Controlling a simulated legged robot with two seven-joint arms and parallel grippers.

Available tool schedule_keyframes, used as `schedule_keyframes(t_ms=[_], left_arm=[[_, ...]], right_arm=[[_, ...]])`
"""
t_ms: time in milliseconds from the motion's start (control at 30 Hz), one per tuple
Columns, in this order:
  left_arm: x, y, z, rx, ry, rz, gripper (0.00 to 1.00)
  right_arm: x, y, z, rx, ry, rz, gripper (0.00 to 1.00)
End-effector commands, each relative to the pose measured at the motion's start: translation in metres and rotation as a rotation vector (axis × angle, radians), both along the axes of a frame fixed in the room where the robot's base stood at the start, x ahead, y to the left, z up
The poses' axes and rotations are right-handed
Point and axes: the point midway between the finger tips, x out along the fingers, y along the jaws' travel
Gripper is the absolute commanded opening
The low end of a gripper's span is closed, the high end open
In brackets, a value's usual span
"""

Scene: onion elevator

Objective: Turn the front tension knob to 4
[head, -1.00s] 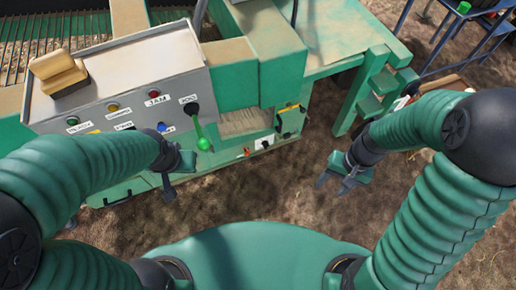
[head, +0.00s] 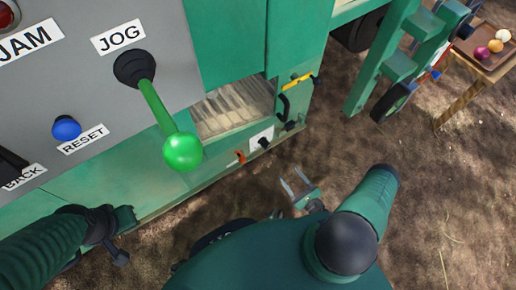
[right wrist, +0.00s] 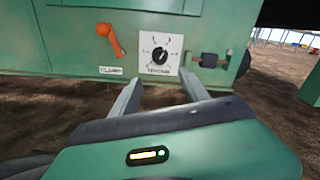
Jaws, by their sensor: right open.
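The front tension knob (right wrist: 161,56) is a small dark dial on a white numbered plate (right wrist: 150,48) labelled tension, low on the green machine. Which number it points at is too small to tell. In the head view the plate (head: 257,137) and dark knob (head: 264,143) show small on the machine's lower side. My right gripper (head: 295,185) is open and empty, in front of the plate and apart from it. In the right wrist view its two fingers (right wrist: 157,92) stand apart below the knob. My left gripper (head: 122,238) is low at the left; its jaws are unclear.
An orange lever (right wrist: 110,40) is left of the knob, and a dark latch (right wrist: 209,60) is right of it. A green-tipped jog lever (head: 183,151) juts from the grey control panel (head: 90,85). A tray of onions (head: 488,45) stands far right. Bare ground lies between.

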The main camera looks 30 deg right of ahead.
Motion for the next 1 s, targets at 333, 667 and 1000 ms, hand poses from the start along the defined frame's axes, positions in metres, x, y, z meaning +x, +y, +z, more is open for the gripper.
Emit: schedule_keyframes(t_ms=[333,667,1000], left_arm=[[0.000,0.000,-0.041,0.000,0.000,0.000,0.00],[0.000,0.000,-0.072,0.000,0.001,0.000,0.00],[0.000,0.000,-0.073,0.000,0.000,0.000,0.00]], right_arm=[[0.085,0.009,-0.005,-0.001,-0.002,0.011,0.53],[0.152,0.014,-0.002,0.001,-0.001,0.011,0.53],[0.160,0.015,0.002,0.003,0.001,0.009,0.53]])
